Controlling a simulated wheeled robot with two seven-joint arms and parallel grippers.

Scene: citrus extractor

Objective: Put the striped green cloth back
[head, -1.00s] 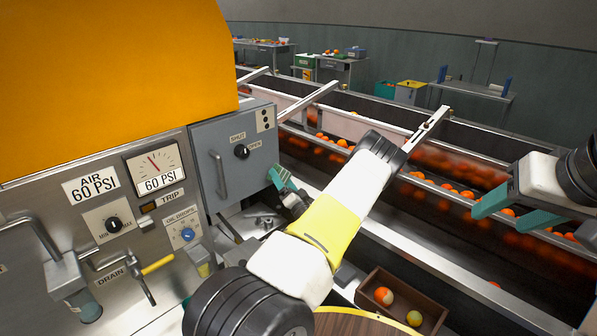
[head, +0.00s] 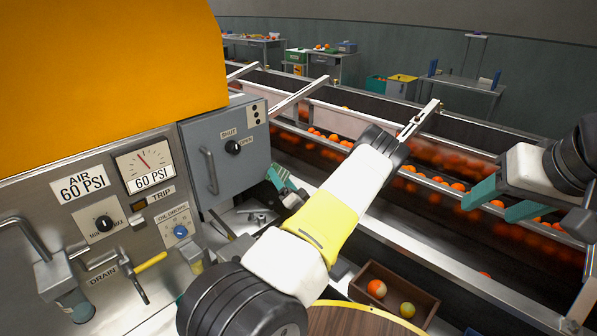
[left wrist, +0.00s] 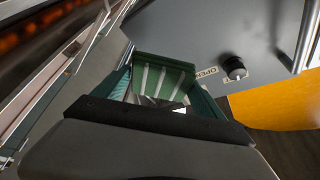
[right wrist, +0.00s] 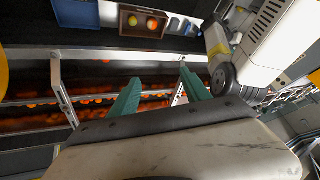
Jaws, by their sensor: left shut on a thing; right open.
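The striped green cloth (left wrist: 165,76), dark green with pale stripes, shows in the left wrist view between the fingers of my left gripper (left wrist: 160,92). The gripper is shut on it. My right gripper (head: 498,202) is open and empty at the right, above the fruit conveyor. Its two teal fingers stand apart in the right wrist view (right wrist: 161,92).
The grey control box (head: 222,150) with a handle and knob is close to my left gripper. Left of it is a steel panel (head: 85,215) with gauge and valves. A wooden fruit box (head: 428,303) is at the lower right. Conveyor rails (head: 400,250) run diagonally.

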